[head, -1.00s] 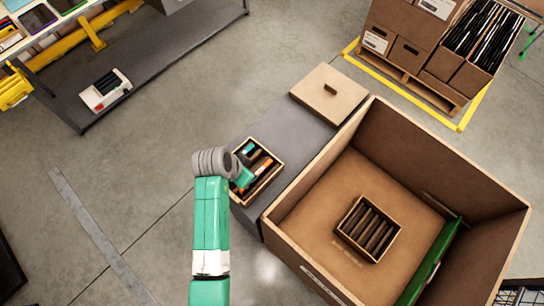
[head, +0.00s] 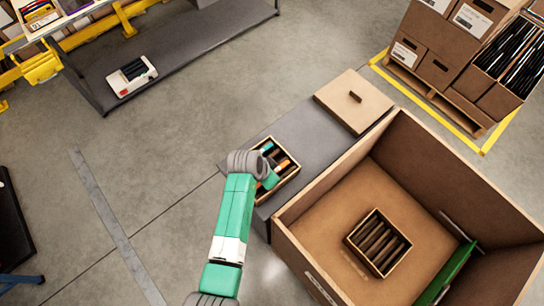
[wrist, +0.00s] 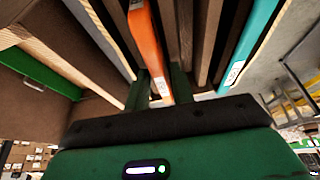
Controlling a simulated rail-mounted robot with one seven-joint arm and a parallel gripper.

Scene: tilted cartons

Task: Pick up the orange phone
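The orange phone (wrist: 147,40) stands on edge among dark dividers in a small carton, with a pale label at its near end. In the head view a strip of orange (head: 283,164) shows in the carton (head: 292,176) beside my gripper. My gripper (wrist: 160,88) is low over the carton, one green finger on each side of the orange phone's near end. The fingers look open, with a narrow gap at the left one; contact is hard to judge. A teal phone (wrist: 257,35) stands to the right in the same carton, also visible in the head view (head: 267,147).
The carton stands on a grey bench (head: 303,132) with a brown lidded box (head: 340,95) behind it. A large open box (head: 300,207) to the right holds a smaller divided carton (head: 352,241). Stacked cartons (head: 438,70) stand at upper right.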

